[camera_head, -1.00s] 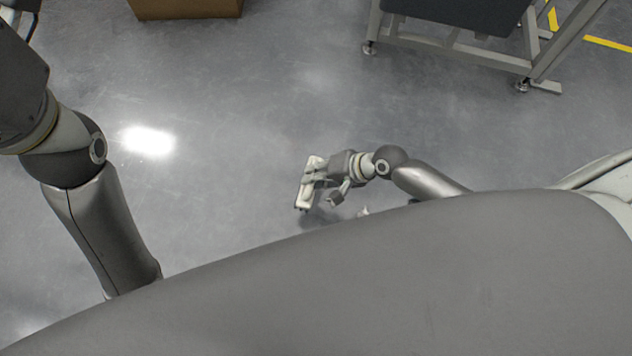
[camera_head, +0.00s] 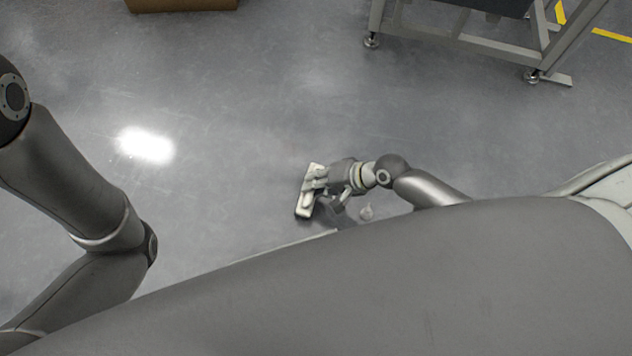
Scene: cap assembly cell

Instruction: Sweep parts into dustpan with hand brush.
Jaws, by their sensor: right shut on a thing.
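My right gripper (camera_head: 322,180) is low over the floor near the middle of the view. It is shut on the hand brush (camera_head: 307,200), a cream block-like thing that lies across its fingertips. A small pale part (camera_head: 366,212) shows on the floor between my right gripper and my body. A dark flat shape with a thin light edge shows below the brush, partly hidden by my body; I cannot tell whether it is the dustpan or a shadow. My left arm comes in at the left, but its gripper is out of sight.
A grey metal frame stand (camera_head: 455,38) with levelling feet is at the top right. A brown box (camera_head: 180,5) is at the top edge. Yellow floor tape (camera_head: 612,35) is at the far right. The grey floor (camera_head: 240,110) between is clear. My body hides the lower part.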

